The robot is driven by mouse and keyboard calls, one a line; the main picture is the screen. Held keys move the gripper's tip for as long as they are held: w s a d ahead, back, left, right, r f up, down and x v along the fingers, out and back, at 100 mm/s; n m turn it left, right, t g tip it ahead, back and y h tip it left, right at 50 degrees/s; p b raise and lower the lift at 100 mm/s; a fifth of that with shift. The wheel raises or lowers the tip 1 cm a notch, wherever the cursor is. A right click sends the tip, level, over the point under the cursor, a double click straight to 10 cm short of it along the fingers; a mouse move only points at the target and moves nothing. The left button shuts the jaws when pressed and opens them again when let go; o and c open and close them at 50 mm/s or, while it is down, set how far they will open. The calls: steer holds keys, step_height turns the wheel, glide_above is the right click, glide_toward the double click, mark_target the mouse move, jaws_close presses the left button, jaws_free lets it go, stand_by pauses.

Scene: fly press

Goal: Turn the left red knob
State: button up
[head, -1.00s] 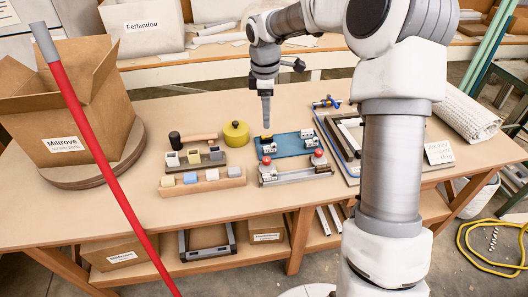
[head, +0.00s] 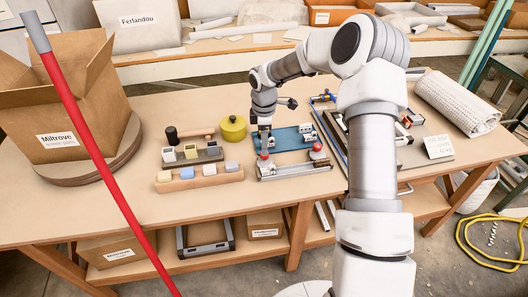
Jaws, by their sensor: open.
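The left red knob (head: 264,155) sits on the left end of a grey metal fixture (head: 290,172) near the front of the table. The right red knob (head: 317,147) stands on the fixture's right end. My gripper (head: 265,143) points down just above and behind the left red knob. Its jaws are small here, and I cannot tell whether they touch the knob. A blue plate (head: 290,139) with small grey fittings lies behind the fixture, partly hidden by my gripper.
To the left are a wooden rack with coloured blocks (head: 205,180), a grey block holder (head: 192,158) and a yellow round tin (head: 233,128). A cardboard box (head: 72,110) stands far left. Framed parts and a rolled white mat (head: 455,103) lie right. A red pole (head: 100,165) crosses the left foreground.

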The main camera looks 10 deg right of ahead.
steer(key=shift+w+f, duration=0.1)
steer(key=shift+f, duration=2.25)
jaws_close()
